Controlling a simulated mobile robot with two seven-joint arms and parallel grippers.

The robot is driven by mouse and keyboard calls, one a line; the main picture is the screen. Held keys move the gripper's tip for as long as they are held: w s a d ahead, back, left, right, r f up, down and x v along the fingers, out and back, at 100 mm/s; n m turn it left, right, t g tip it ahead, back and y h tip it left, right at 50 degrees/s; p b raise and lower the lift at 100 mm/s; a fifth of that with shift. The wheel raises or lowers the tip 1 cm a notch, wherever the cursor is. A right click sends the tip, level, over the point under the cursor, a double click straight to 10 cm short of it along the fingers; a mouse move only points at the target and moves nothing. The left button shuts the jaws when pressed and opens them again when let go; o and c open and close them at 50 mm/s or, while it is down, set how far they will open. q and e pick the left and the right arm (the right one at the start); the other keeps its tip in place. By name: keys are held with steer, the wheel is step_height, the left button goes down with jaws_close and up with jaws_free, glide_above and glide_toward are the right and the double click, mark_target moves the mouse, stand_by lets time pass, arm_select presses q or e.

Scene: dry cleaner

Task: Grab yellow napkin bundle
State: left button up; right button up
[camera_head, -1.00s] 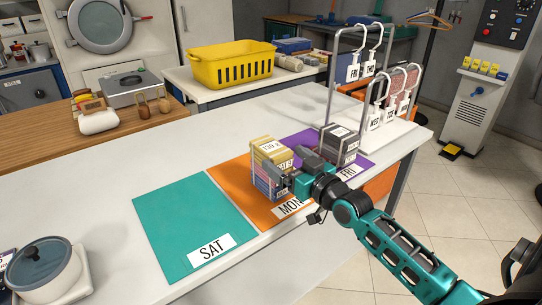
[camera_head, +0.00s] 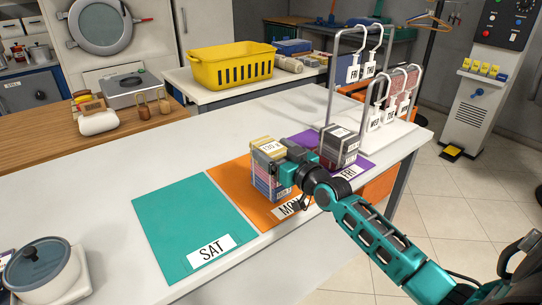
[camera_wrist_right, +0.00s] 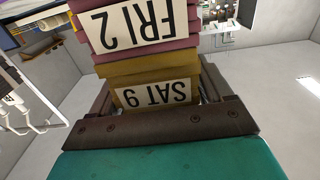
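The yellow napkin bundle (camera_head: 264,153) lies on top of a stack on the orange mat (camera_head: 237,188), with pink and blue layers below it. In the wrist view the yellow bundle (camera_wrist_right: 135,80), labelled SAT 9, appears upside down, with a pink bundle (camera_wrist_right: 140,46) labelled FRI 2 against it. My right gripper (camera_head: 284,168) is at the near right side of the stack, at its top. Its fingers stand on both sides of the yellow bundle and look apart from it; the contact is partly hidden. My left gripper is not in view.
A teal SAT mat (camera_head: 190,222) lies bare to the left. A dark stack (camera_head: 340,147) stands on the purple FRI mat (camera_head: 312,141), close to my right wrist. Metal racks with tags (camera_head: 395,108) stand behind it. A pot (camera_head: 42,265) is at the lower left.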

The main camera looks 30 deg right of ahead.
steer(key=c, duration=0.8)
steer(key=shift+o, duration=0.2)
